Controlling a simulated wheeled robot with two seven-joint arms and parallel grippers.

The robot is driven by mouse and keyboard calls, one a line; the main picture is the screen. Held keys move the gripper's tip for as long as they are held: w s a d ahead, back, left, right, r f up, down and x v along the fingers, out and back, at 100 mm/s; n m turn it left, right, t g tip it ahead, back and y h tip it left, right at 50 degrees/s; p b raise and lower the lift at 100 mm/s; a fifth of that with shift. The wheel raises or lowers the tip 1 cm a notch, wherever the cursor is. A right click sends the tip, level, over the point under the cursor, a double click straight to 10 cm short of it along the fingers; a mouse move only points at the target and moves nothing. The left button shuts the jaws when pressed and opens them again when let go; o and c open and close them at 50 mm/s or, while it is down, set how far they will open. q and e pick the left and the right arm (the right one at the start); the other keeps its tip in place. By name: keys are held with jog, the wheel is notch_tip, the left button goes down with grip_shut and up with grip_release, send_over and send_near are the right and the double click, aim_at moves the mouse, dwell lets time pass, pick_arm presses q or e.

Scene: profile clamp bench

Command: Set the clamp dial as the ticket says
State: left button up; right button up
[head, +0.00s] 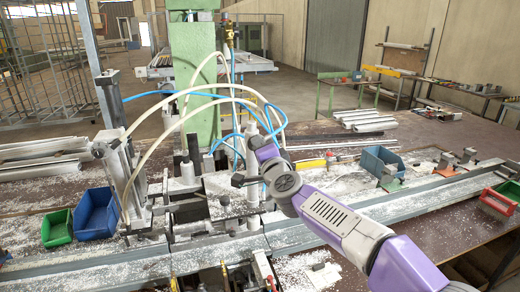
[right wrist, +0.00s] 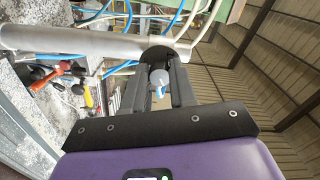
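My right arm reaches in from the lower right in the head view. My right gripper (head: 243,179) is at the middle of the clamp bench, beside the upright clamp parts, and its fingertips are small and partly hidden there. In the right wrist view my right gripper (right wrist: 158,80) has its two dark fingers apart. A small grey rounded knob with a blue mark (right wrist: 158,77) shows between them; I cannot tell if they touch it. A black round part lies behind it, beside a silver bar (right wrist: 70,40). No ticket or dial scale can be read. My left gripper is out of view.
A blue bin (head: 96,213) and a green bin (head: 56,228) stand at the left. Another blue bin (head: 381,161) and a red-green box (head: 499,200) stand at the right. Hoses arch over the clamp (head: 130,180). A green column (head: 195,85) rises behind.

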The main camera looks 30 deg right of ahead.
jog(key=o, duration=0.5)
jog(key=shift+c, duration=0.2)
jog(key=v, duration=0.7)
jog(key=shift+s+p, duration=0.3)
